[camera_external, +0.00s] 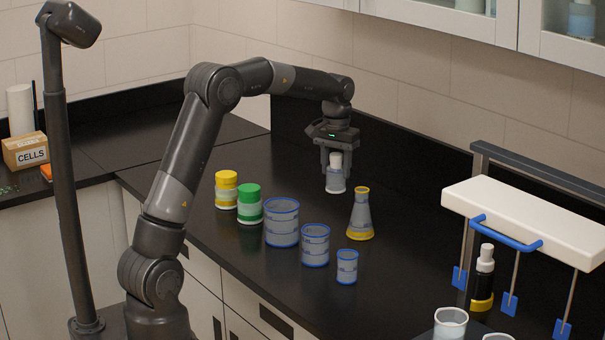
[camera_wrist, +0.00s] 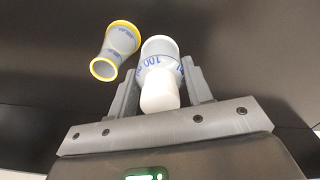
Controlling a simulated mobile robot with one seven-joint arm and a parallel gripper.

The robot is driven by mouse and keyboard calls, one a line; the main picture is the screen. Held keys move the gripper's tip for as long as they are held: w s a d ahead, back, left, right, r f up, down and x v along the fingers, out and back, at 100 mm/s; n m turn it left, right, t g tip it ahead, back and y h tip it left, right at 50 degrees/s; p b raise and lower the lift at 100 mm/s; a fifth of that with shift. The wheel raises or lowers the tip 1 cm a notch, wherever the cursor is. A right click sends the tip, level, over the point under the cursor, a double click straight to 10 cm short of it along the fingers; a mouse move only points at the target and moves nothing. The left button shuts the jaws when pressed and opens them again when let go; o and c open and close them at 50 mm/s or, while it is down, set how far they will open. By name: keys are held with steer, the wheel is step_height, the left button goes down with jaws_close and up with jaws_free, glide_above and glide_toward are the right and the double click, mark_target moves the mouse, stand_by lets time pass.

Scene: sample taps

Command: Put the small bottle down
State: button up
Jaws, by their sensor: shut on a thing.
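The small bottle (camera_external: 335,180) is grey-white with a white cap and a blue band, and stands upright between the fingers of my gripper (camera_external: 336,160). In the wrist view the bottle (camera_wrist: 160,75) shows its white cap toward the camera and the marking "100" on its blue band. My gripper (camera_wrist: 158,95) is shut on it, one finger on each side. In the external view the bottle's base is at or very near the black counter (camera_external: 300,172); I cannot tell whether it touches.
A yellow-rimmed conical flask (camera_external: 361,215) stands close by, also in the wrist view (camera_wrist: 116,50). Three blue-rimmed beakers (camera_external: 282,223) and yellow (camera_external: 226,190) and green (camera_external: 249,204) jars stand in front. A white-topped rack (camera_external: 525,220) with a dark bottle (camera_external: 484,278) is at right.

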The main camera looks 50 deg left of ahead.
steer(key=shift+w+a+f, duration=0.4)
steer(key=shift+a+f, duration=1.35)
steer(key=shift+w+a+f, duration=0.45)
steer(key=shift+a+f, duration=1.25)
steer(key=shift+f, duration=0.1)
steer(key=shift+w+a+f, duration=0.4)
steer(key=shift+a+f, duration=1.35)
steer(key=o, duration=1)
steer(key=shift+f, duration=0.1)
